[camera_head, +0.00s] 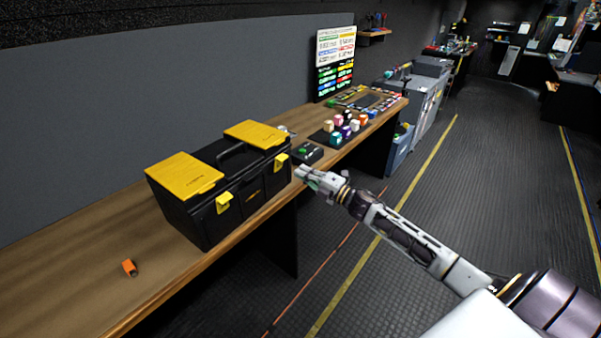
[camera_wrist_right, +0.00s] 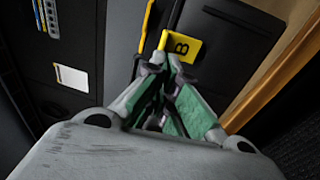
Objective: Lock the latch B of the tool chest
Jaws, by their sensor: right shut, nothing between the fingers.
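The black tool chest (camera_head: 240,190) with two yellow lid panels stands on the wooden counter. Two yellow latches show on its front, a left latch (camera_head: 223,203) and a right latch (camera_head: 281,162). My right gripper (camera_head: 300,172) is shut and empty, just in front of the right latch. In the right wrist view a yellow tab marked "B", latch B (camera_wrist_right: 183,46), lies just beyond the shut fingertips (camera_wrist_right: 167,62). I cannot tell whether the tips touch it. Part of the latch's base is hidden by the fingers. My left gripper is not in view.
An orange block (camera_head: 129,267) lies on the counter (camera_head: 75,275) left of the chest. The floor right of the counter is open.

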